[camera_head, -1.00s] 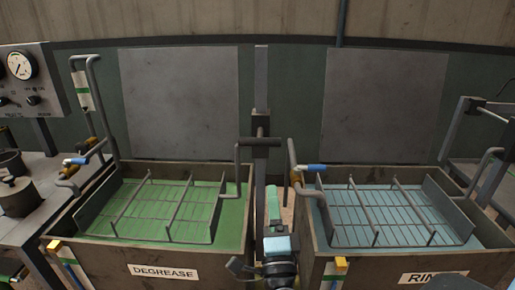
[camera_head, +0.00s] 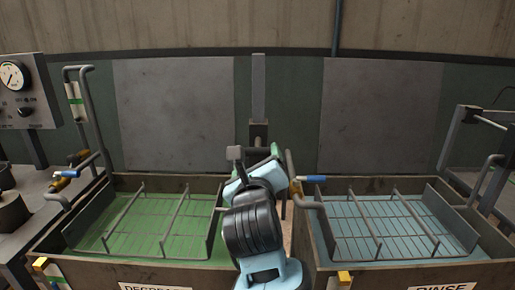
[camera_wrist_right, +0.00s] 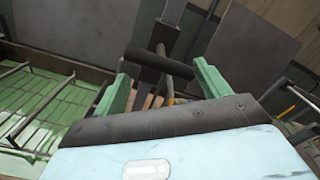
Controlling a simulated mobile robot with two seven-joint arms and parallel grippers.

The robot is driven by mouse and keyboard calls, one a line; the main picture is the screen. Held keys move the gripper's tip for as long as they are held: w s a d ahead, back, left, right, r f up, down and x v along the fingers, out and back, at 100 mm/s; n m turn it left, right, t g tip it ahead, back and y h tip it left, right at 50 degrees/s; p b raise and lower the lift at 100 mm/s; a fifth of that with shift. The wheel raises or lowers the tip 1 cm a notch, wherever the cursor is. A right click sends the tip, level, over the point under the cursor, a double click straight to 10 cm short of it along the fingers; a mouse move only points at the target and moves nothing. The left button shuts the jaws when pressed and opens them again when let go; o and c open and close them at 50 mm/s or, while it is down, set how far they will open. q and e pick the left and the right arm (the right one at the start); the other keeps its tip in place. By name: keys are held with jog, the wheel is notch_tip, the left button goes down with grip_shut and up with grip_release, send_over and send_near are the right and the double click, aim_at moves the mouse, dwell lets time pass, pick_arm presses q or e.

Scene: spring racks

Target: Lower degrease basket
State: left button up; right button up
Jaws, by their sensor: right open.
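The degrease basket (camera_head: 122,220) is a grey wire rack inside the left tank (camera_head: 45,238), over or in green liquid; I cannot tell how deep it sits. A dark crossbar handle (camera_head: 236,153) stands on the post between the tanks. It is mostly behind my right arm in the head view and shows as a black bar in the wrist view (camera_wrist_right: 147,63). My right gripper (camera_head: 254,166) is open, with its green fingers spread (camera_wrist_right: 160,88) facing the bar. The bar appears just beyond the fingertips, not gripped. My left gripper is not in view.
The rinse tank (camera_head: 408,268) with blue liquid and another wire rack (camera_head: 375,222) stands at right. Pipes with blue-handled valves (camera_head: 312,179) rise near the tank edges. A gauge panel (camera_head: 25,92) is at far left, and grey plates hang behind.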

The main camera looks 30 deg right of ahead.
aim_at(257, 154)
jog(key=x, duration=0.6)
jog(key=shift+s, duration=0.1)
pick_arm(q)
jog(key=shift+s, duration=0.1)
pick_arm(e)
jog(key=shift+w+d, duration=0.35)
jog(key=shift+w, duration=0.2)
